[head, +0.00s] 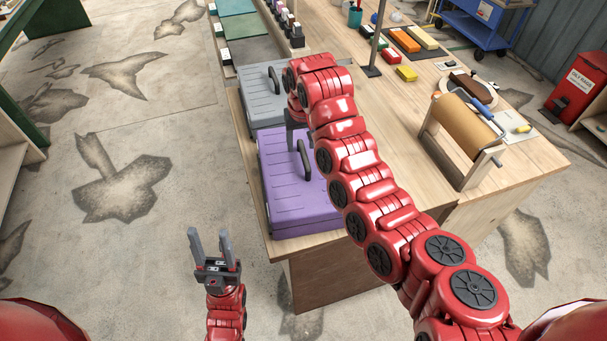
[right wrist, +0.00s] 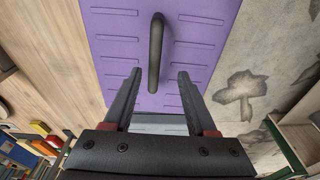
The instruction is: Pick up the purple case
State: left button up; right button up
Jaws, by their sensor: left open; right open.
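The purple case (head: 290,207) lies flat on the wooden table near its left front corner, with a dark handle (head: 304,160) on its lid. My right gripper (head: 291,135) is above the far part of the case, pointing down and partly hidden by its own arm. In the right wrist view, the open right gripper (right wrist: 160,75) has its two fingers apart, with one end of the handle (right wrist: 156,45) showing between them. The purple lid (right wrist: 195,45) is behind; I cannot tell the height gap. My left gripper (head: 210,237) is open and empty over the floor, left of the table.
A grey case (head: 256,97) lies just beyond the purple one. A paper roll on a wooden stand (head: 462,132) is at the right of the table (head: 400,120). A thin post on a dark base (head: 371,70) stands farther back. The floor left of the table is clear.

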aim_at(304, 153)
jog(key=shift+w+f, duration=0.1)
jog(key=shift+f, duration=0.25)
jog(key=shift+d+f, duration=0.1)
jog(key=f+p, duration=0.3)
jog(key=f, duration=0.1)
jog(key=shift+w+d+p, duration=0.3)
jog(key=shift+w+f, duration=0.1)
jog(key=shift+f, duration=0.4)
grip_shut()
jog(key=shift+r, duration=0.15)
